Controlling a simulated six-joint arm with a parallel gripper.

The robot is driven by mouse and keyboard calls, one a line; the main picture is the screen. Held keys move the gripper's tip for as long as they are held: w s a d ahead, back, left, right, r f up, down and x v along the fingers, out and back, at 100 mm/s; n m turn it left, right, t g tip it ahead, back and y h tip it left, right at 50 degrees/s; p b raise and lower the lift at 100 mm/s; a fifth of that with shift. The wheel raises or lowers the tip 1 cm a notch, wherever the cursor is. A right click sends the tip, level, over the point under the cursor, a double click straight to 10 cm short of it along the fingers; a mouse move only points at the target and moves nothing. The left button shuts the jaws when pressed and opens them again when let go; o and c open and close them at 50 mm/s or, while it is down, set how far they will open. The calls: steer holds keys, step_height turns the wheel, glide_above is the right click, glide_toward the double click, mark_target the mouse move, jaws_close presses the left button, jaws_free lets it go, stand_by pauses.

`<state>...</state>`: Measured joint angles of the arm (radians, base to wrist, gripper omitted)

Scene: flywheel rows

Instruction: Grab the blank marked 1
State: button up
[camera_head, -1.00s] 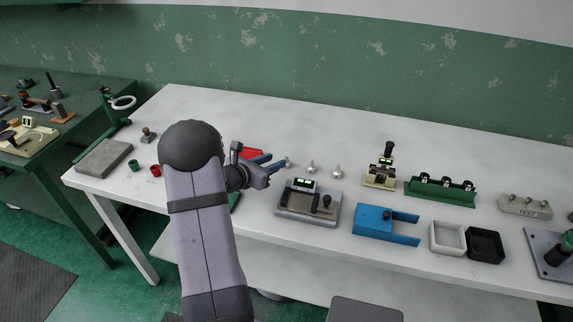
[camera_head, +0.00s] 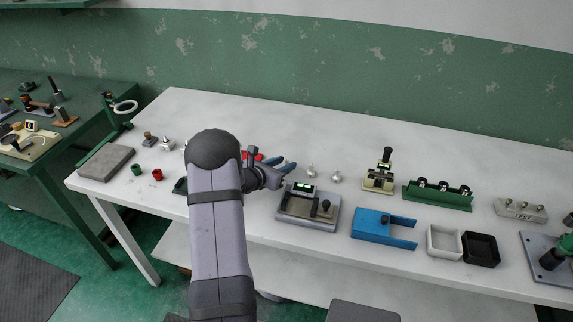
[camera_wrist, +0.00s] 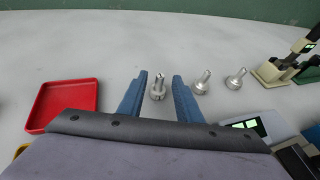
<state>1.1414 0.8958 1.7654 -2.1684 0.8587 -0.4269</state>
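Three metal blanks with upright stems stand in a row on the white table. In the wrist view the left blank (camera_wrist: 158,90) stands between the two blue fingers of my gripper (camera_wrist: 160,77), with gaps at both sides. The middle blank (camera_wrist: 202,86) and the right blank (camera_wrist: 236,80) stand to the right of the fingers. No number is readable on any of them. In the head view my gripper (camera_head: 289,166) is left of two visible blanks (camera_head: 311,172) (camera_head: 336,177); the left blank is not clearly visible there. My gripper is open.
A red tray (camera_wrist: 62,106) lies left of the fingers. A grey device with a lit display (camera_head: 308,207) stands in front of the blanks, and a cream device (camera_head: 380,176) stands to their right. The table behind the blanks is clear.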

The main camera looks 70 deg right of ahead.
steer(key=shift+x, duration=1)
steer(key=shift+c, duration=0.4)
jaws_close()
steer(key=shift+r, duration=0.1)
